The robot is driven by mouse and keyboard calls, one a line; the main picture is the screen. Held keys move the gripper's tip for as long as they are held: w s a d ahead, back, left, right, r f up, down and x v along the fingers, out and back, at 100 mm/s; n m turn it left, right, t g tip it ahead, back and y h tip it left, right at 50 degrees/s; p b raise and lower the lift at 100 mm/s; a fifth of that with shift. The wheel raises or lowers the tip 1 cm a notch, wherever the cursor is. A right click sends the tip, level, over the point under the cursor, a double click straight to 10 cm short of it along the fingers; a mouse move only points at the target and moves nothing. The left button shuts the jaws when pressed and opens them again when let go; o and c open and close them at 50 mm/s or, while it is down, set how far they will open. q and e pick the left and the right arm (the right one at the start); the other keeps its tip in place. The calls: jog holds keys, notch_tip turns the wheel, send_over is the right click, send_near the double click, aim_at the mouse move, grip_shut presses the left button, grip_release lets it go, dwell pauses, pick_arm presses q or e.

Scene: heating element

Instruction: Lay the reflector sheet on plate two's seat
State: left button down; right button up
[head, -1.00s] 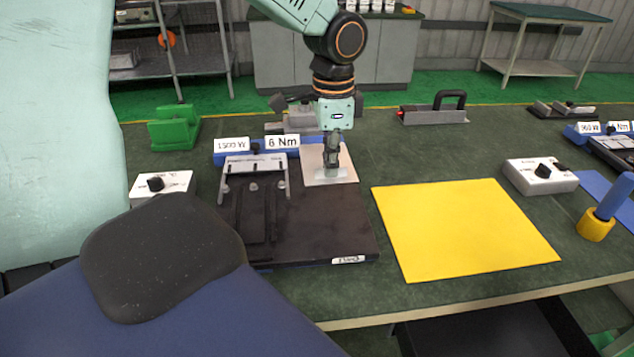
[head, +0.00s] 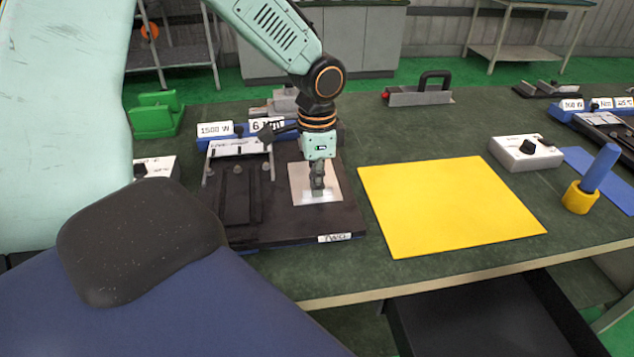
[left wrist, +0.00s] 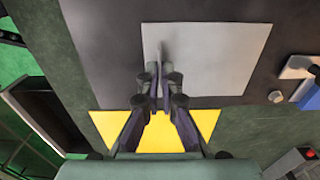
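The reflector sheet (head: 301,180) is a thin pale grey square over the right half of the dark plate marked TWO (head: 285,226). My left gripper (head: 318,190) points straight down at the sheet's middle. In the left wrist view its fingers (left wrist: 158,82) are close together around a thin upright tab on the sheet (left wrist: 220,60). The dark plate (left wrist: 100,50) shows around the sheet there. I cannot tell whether the sheet touches the plate or hangs just above it. My right gripper is not in view.
A metal bracket (head: 238,148) stands on the plate's left half, with blue blocks with labels (head: 215,144) behind. A flat yellow sheet (head: 450,207) lies to the right. Beyond it are a white control box (head: 526,153) and a blue-handled yellow tool (head: 580,196).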

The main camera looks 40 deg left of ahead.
pick_arm(q)
jog(key=c, duration=2)
grip_release()
jog(key=shift+a, duration=0.15)
jog(key=shift+o, duration=0.9)
jog(key=o, duration=0.3)
jog(key=shift+d+r, duration=0.15)
jog(key=shift+d, duration=0.25)
jog(key=shift+a, duration=0.25)
notch_tip(320, 180, up, 12)
jog(key=p, duration=0.2)
jog(key=shift+d, duration=0.15)
